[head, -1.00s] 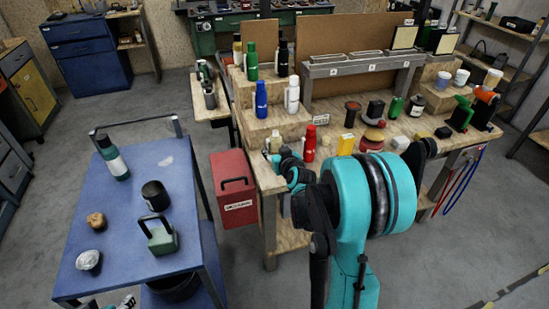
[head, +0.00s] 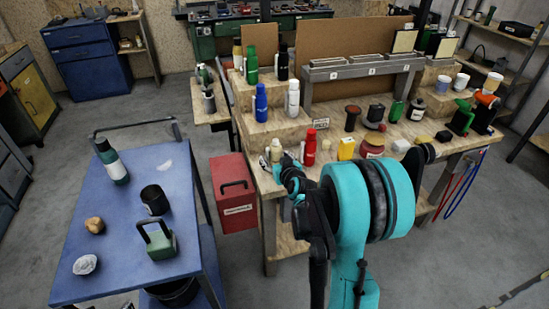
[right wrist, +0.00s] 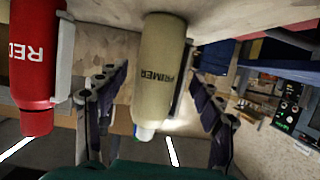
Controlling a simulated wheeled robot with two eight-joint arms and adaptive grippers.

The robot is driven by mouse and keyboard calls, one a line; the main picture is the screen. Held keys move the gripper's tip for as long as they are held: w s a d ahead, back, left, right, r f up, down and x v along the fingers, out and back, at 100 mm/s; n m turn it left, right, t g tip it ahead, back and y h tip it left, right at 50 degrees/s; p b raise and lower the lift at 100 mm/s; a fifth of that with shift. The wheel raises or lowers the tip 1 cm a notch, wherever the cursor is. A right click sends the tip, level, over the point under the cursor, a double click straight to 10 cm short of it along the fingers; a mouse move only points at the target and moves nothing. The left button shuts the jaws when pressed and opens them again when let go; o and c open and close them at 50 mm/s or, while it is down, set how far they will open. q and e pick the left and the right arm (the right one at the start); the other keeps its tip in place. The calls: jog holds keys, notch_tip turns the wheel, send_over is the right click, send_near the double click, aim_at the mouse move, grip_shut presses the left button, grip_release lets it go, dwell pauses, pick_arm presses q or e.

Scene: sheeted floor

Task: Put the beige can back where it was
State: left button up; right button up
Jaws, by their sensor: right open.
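The beige can (head: 276,149), with a pale top, stands upright at the front left of the wooden workbench, left of a red can (head: 309,147). In the right wrist view the beige can (right wrist: 161,70) shows upside down with the word PRIMER on it. My right gripper (right wrist: 158,82) is open, with one finger on each side of the can; I see gaps between fingers and can. In the head view my right gripper (head: 286,172) is just in front of the can, partly hidden by its own wrist. My left gripper is not clearly in view.
The red can also shows close beside the left finger in the right wrist view (right wrist: 36,65). Blue (head: 261,102) and white (head: 292,99) bottles stand on a raised step behind.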

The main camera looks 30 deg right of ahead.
jog(key=p+v, duration=0.3)
jog(key=v, duration=0.8)
jog(key=s+a+r+n+g+y, duration=0.1)
jog(key=s+a+y, duration=0.15)
jog(key=a, duration=0.35)
jog(key=s+a+r+n+g+y, duration=0.1)
jog(key=s+a+g, duration=0.15)
jog(key=a, duration=0.45)
jog(key=s+a+g, duration=0.3)
jog(key=s+a, duration=0.3)
jog(key=s, duration=0.6)
jog(key=shift+s+f, duration=0.25)
jog(key=shift+s, duration=0.1)
jog(key=shift+d+h, duration=0.15)
jog(key=shift+h, duration=0.1)
